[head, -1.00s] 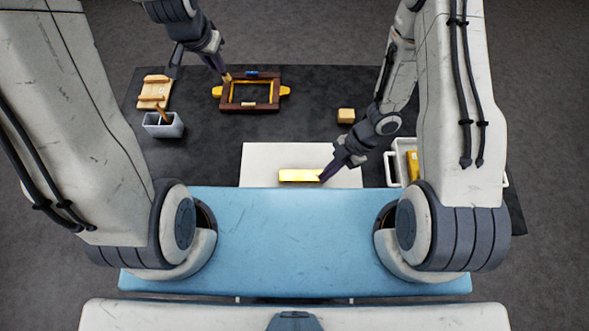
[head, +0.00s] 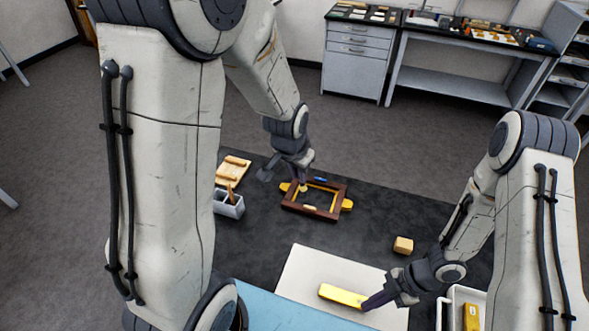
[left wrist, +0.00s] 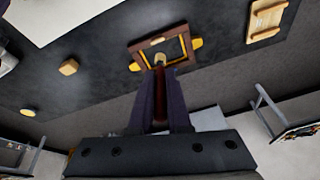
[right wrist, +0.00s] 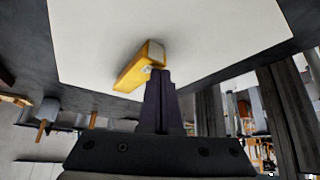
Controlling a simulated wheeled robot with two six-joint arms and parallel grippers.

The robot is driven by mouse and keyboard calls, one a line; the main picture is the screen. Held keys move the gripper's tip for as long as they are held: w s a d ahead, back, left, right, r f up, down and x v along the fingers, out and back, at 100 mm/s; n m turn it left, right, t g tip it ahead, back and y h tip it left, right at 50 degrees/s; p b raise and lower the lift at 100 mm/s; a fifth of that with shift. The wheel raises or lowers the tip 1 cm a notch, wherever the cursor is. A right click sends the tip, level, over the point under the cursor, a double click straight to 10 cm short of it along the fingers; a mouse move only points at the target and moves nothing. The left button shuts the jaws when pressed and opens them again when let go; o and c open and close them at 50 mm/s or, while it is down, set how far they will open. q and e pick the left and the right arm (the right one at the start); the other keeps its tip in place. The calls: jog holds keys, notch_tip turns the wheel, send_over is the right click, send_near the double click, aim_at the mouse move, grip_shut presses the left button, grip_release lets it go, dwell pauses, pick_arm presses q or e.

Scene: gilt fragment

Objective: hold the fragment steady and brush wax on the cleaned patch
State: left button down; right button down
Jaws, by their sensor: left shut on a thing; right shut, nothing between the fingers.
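A yellow bar (head: 341,296), which looks like the gilt fragment, lies on a white sheet (head: 312,265). My right gripper (head: 367,304) is shut and empty, its tips at the bar's right end. In the right wrist view the closed fingers (right wrist: 158,74) meet the end of the bar (right wrist: 138,70); whether they press on it I cannot tell. My left gripper (head: 300,179) is shut on a brush-like tool with a dark red handle (left wrist: 160,112) and tan tip (left wrist: 160,59). It is over the left side of a brown frame (head: 330,212). No cleaned patch is clearly visible.
A grey holder (head: 230,208) and a wooden board (head: 233,168) stand left of the frame. A white tray (head: 449,310) with a yellow piece (head: 471,317) is at the lower right. The dark mat between frame and sheet is clear.

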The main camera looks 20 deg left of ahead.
pick_arm(q)
jog(key=s+d+f+g, duration=0.1)
jog(key=s+d+f, duration=0.2)
jog(key=s+d, duration=0.3)
jog(key=s+d+f+g, duration=0.2)
jog(key=s+d+f, duration=0.2)
jog(key=s, duration=0.6)
jog(key=shift+d+g, duration=0.3)
jog(key=shift+d, duration=0.85)
jog(key=shift+s, duration=0.1)
